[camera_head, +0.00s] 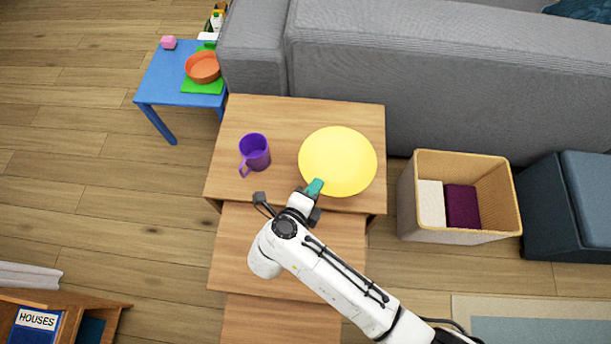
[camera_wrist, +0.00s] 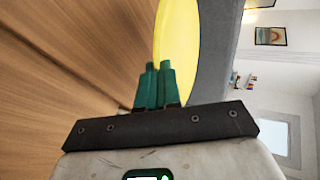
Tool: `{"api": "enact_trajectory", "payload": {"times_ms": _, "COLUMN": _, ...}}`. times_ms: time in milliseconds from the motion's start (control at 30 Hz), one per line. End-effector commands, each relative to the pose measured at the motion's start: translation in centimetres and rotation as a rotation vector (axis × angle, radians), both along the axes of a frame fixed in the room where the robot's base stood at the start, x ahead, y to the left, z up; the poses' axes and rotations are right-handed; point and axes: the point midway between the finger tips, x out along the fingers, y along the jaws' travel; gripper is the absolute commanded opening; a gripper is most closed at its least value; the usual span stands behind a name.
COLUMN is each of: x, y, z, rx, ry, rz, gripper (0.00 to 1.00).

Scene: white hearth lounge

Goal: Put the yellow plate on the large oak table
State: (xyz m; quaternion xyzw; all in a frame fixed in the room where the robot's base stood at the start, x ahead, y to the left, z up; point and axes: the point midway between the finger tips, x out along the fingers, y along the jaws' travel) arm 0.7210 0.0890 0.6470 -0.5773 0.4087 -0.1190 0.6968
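The yellow plate (camera_head: 338,160) is over the right part of the largest oak table (camera_head: 285,107) in the head view. I cannot tell whether it rests on the wood or is just above it. My gripper (camera_head: 314,187) is at the plate's near-left rim. In the wrist view its green fingertips (camera_wrist: 159,68) are close together, with the plate's rim (camera_wrist: 176,35) at them, so it appears shut on the rim. The plate's near end is partly hidden by the fingers.
A purple mug (camera_head: 255,152) stands on the table, left of the plate. Lower oak tables (camera_head: 240,262) step out in front. A grey sofa (camera_head: 430,75) is behind, a storage box (camera_head: 408,205) to the right, and a blue table (camera_head: 160,90) at upper left.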

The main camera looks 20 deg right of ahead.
Motion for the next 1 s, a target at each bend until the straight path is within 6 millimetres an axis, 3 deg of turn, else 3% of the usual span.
{"api": "enact_trajectory", "payload": {"times_ms": 67, "x": 2.0, "y": 0.2, "z": -1.0, "rx": 0.001, "ry": -0.002, "rz": -0.001, "gripper": 0.0}}
{"api": "enact_trajectory", "payload": {"times_ms": 200, "x": 3.9, "y": 0.4, "z": -3.8, "rx": 0.0, "ry": 0.0, "rz": 0.0, "gripper": 0.0}}
{"api": "enact_trajectory", "payload": {"times_ms": 333, "x": 5.2, "y": 0.4, "z": -5.3, "rx": 0.0, "ry": 0.0, "rz": 0.0, "gripper": 0.0}}
{"api": "enact_trajectory", "payload": {"times_ms": 533, "x": 6.2, "y": 0.4, "z": -6.4, "rx": -0.001, "ry": -0.001, "rz": 0.0, "gripper": 0.0}}
{"api": "enact_trajectory", "payload": {"times_ms": 767, "x": 6.4, "y": 0.4, "z": -9.3, "rx": 0.0, "ry": 0.0, "rz": 0.0, "gripper": 0.0}}
{"api": "enact_trajectory", "payload": {"times_ms": 1000, "x": 6.4, "y": 0.4, "z": -9.6, "rx": 0.0, "ry": -0.002, "rz": 0.0, "gripper": 0.0}}
